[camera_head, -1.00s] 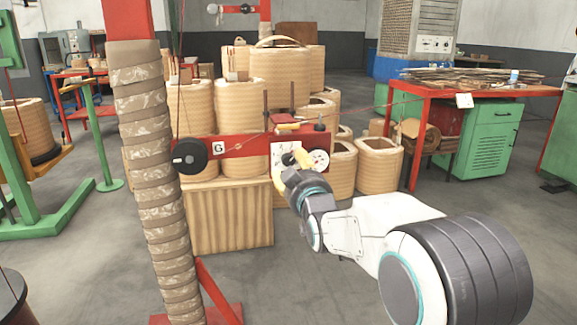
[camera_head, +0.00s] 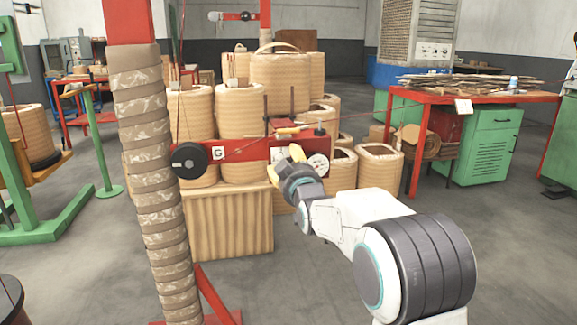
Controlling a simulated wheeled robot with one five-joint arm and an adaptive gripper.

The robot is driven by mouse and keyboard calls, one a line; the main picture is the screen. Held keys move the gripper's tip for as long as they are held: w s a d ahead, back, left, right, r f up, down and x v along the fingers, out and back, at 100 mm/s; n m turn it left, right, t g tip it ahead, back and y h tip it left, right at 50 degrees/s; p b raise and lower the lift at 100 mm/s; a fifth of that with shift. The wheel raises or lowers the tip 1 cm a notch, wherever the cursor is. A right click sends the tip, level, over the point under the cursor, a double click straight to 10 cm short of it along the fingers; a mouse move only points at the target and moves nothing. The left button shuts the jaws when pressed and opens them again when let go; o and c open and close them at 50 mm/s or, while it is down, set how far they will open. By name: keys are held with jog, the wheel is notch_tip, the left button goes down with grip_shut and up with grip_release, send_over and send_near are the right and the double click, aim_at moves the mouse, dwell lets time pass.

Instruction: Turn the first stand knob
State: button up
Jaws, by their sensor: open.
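The red stand arm (camera_head: 238,149) reaches right from the wrapped red post (camera_head: 157,180). A black round knob (camera_head: 189,160) sits near its left end, beside a white plate marked "G" (camera_head: 219,153). A white round dial (camera_head: 318,164) is at its right end. My gripper (camera_head: 283,168), with yellow fingertips, is open and empty in front of the right part of the stand arm. It is just left of the white dial and well to the right of the black knob. It partly hides a white panel on the stand arm.
Several tan wound coils (camera_head: 240,115) stand behind the stand arm, and a tan ribbed box (camera_head: 230,222) is below it. A red table (camera_head: 425,97) and a green cabinet (camera_head: 487,145) are at the right.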

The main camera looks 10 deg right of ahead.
jog(key=shift+c, duration=0.2)
grip_shut()
jog(key=shift+m, duration=0.3)
jog(key=shift+r+m, duration=0.1)
jog(key=shift+m, duration=2.8)
jog(key=shift+o, duration=0.2)
grip_release()
